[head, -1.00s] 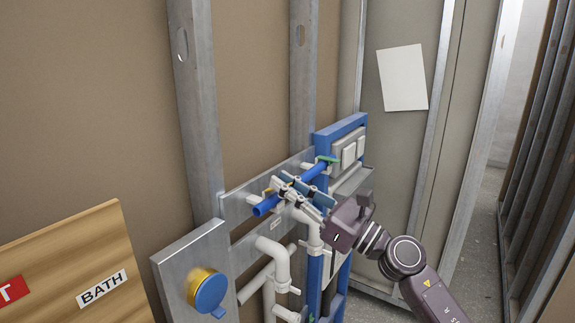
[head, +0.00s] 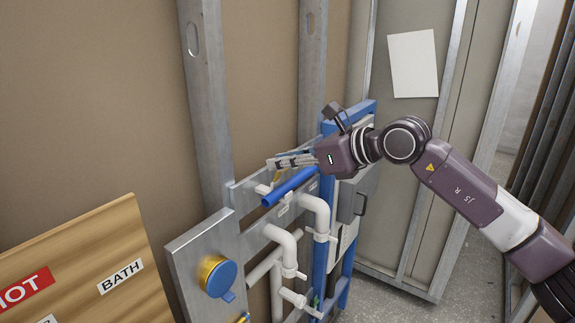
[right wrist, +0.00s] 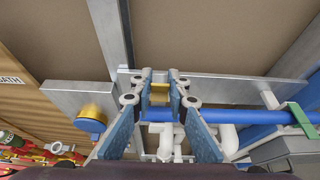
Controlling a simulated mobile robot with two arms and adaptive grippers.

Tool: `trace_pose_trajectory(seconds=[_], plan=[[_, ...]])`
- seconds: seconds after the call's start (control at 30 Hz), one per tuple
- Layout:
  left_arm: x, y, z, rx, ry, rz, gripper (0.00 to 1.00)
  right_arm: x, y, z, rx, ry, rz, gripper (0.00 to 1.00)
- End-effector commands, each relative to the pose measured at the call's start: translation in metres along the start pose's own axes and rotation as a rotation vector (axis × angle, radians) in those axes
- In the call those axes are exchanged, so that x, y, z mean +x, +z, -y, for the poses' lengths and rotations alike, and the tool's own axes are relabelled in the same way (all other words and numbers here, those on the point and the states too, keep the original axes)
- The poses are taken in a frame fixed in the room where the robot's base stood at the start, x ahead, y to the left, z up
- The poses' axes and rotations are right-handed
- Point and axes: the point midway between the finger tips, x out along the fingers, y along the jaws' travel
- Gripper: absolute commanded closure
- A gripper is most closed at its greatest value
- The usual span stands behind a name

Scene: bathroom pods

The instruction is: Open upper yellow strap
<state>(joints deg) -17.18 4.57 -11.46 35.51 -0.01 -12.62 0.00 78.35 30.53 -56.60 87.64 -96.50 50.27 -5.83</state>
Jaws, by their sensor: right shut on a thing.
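The upper yellow strap (right wrist: 159,95) shows between the fingers of my right gripper (right wrist: 159,76) in the right wrist view. In the head view a small part of the strap (head: 278,175) stands above the blue pipe (head: 290,187), just below the fingertips. My right gripper (head: 271,162) reaches in from the right, above the pipe, with its fingers pointing left. It is shut on the strap. The blue pipe (right wrist: 245,116) runs across the right wrist view behind the fingers. My left gripper is not in view.
White pipes (head: 283,240) and a metal plate with a blue-capped yellow fitting (head: 217,278) are below. A green strap (right wrist: 301,118) holds the pipe's right part. A wooden board (head: 85,265) stands at lower left. A metal stud (head: 205,100) rises behind.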

Motion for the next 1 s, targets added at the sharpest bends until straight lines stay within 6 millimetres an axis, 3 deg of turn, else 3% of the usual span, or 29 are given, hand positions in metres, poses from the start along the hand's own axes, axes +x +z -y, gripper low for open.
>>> trace_pose_trajectory(seconds=[0.03,0.4,1.0], plan=[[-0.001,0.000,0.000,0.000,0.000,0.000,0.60,0.001,0.007,0.000,-0.003,-0.002,-0.026,1.00],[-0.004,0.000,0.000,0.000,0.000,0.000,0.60,0.009,0.012,0.000,-0.001,-0.001,-0.200,1.00],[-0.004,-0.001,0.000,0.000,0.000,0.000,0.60,0.011,0.012,0.000,-0.001,0.000,-0.234,1.00]])
